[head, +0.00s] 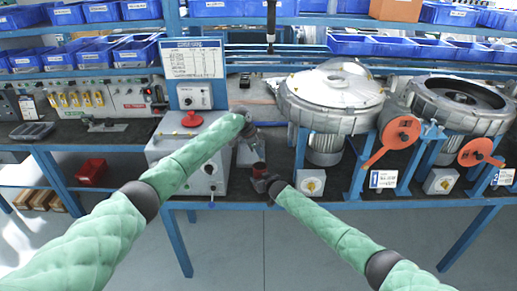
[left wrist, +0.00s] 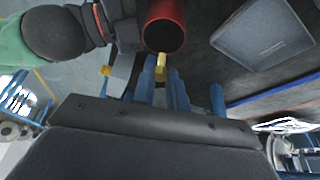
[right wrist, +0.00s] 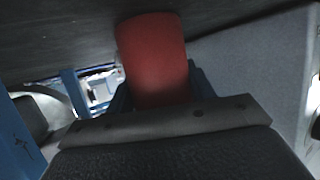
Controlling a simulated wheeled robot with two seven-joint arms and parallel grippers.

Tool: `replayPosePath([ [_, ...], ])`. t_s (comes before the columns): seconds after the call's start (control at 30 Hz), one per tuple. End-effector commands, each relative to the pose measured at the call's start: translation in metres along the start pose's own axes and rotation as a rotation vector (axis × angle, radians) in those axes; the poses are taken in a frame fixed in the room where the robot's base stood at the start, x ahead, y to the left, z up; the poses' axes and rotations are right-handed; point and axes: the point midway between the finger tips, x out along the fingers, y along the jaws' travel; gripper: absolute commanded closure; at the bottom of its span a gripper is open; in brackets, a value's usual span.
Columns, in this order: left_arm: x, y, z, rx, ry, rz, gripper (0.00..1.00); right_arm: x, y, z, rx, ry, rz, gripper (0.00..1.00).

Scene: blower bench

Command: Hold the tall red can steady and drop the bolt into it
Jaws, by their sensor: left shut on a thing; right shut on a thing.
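The tall red can (head: 259,169) stands at the front edge of the bench, its open top facing up. My right gripper (head: 265,184) is shut on the can; in the right wrist view the can (right wrist: 155,60) fills the space between the fingers. My left gripper (left wrist: 166,82) is shut on the brass-yellow bolt (left wrist: 161,61). In the left wrist view the bolt's end is close by the rim of the can's dark mouth; I cannot tell its exact height above it. In the head view the left gripper (head: 252,150) is just above the can, and the bolt is hidden.
A grey control box (head: 190,160) with a red knob stands left of the can. Two round blower housings (head: 333,98) on blue stands are to the right. A dark grey flat thing (left wrist: 262,40) lies near the can in the left wrist view. Blue bins line the shelves behind.

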Motion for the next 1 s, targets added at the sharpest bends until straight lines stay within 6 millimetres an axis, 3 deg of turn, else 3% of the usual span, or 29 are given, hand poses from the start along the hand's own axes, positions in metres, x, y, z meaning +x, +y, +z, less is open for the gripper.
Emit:
replayPosePath([
  [0.47,0.0082,0.0001,0.0037,-0.001,0.0,0.0,1.0,0.0,0.0,-0.0003,0.0,0.0,0.0,0.7],
  [0.5,0.0082,0.0001,0.0037,-0.001,0.0,0.0,0.82,0.0,0.0,-0.0003,0.0,0.0,0.0,0.7],
  [0.6,0.0081,0.0001,0.0036,-0.001,0.0,0.0,0.62,0.0,-0.0001,-0.0003,0.0,0.0,0.0,0.7],
  [1.0,0.0026,-0.0004,0.0036,0.0,0.0,-0.001,0.6,0.0,-0.0001,-0.0004,0.0,0.0,0.0,0.7],
])
